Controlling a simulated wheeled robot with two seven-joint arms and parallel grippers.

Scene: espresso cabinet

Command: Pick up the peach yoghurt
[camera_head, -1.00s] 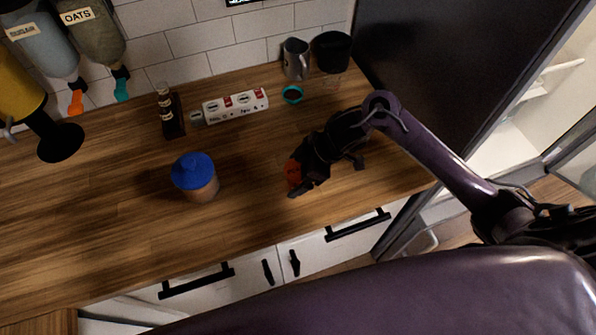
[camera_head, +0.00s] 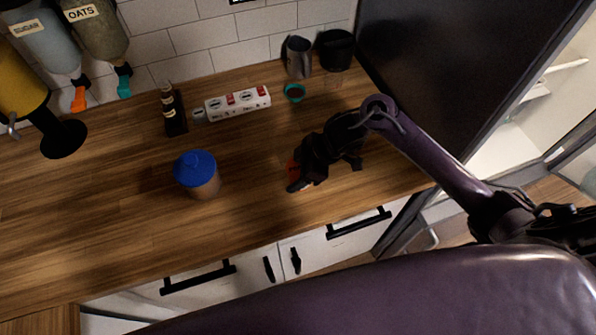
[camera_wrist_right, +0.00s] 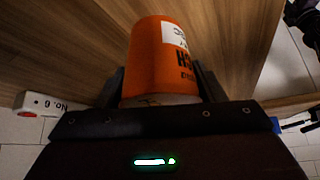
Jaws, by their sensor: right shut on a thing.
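The peach yoghurt is an orange tub with a white label and dark lettering, clear in the right wrist view (camera_wrist_right: 158,62). In the head view only a small orange-red part (camera_head: 292,168) shows at the gripper, the rest hidden by it. My right gripper (camera_head: 298,178) is over the wooden counter, right of the blue-lidded jar. In the right wrist view its two fingers (camera_wrist_right: 160,92) stand on either side of the tub, shut on it. I cannot tell whether the tub touches the counter. My left gripper is not in view.
A blue-lidded jar (camera_head: 197,174) stands left of the gripper. A dark fridge side (camera_head: 430,70) bounds the right. The counter's front left is clear.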

